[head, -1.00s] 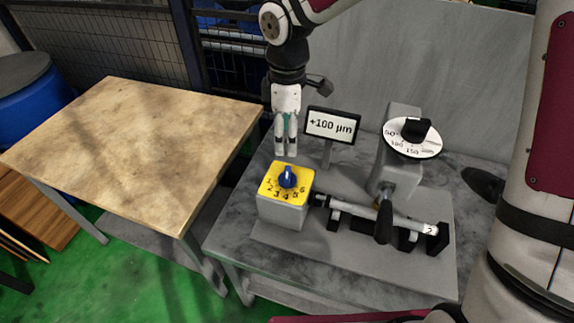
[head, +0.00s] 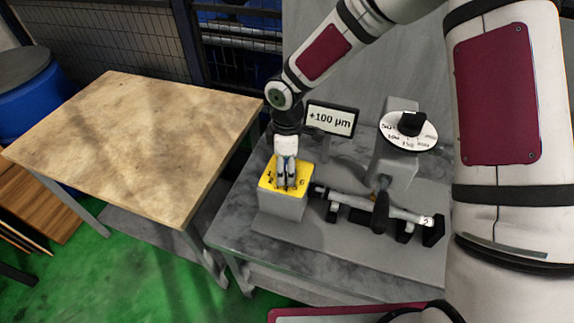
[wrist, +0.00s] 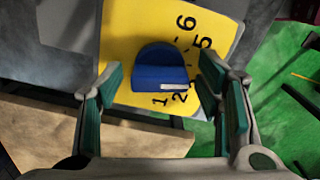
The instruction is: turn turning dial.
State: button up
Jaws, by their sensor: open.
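The blue turning dial (wrist: 160,68) sits on a yellow numbered plate (wrist: 125,30) in the wrist view. A white pointer line on the dial faces the side near the 2. My gripper (wrist: 163,100) is open, with a green-padded finger on each side of the dial and a gap on both sides. In the head view my gripper (head: 286,188) points down over the yellow plate (head: 270,182) and hides the dial. The plate tops a grey box (head: 280,207).
A display reading +100 µm (head: 330,119) stands just behind. A white dial with a black knob (head: 409,130) and a cylindrical workpiece (head: 360,203) are to the right. A wooden table (head: 130,140) is at left.

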jog(key=c, duration=1.1)
jog(key=shift+m, duration=2.9)
jog(key=o, duration=1.1)
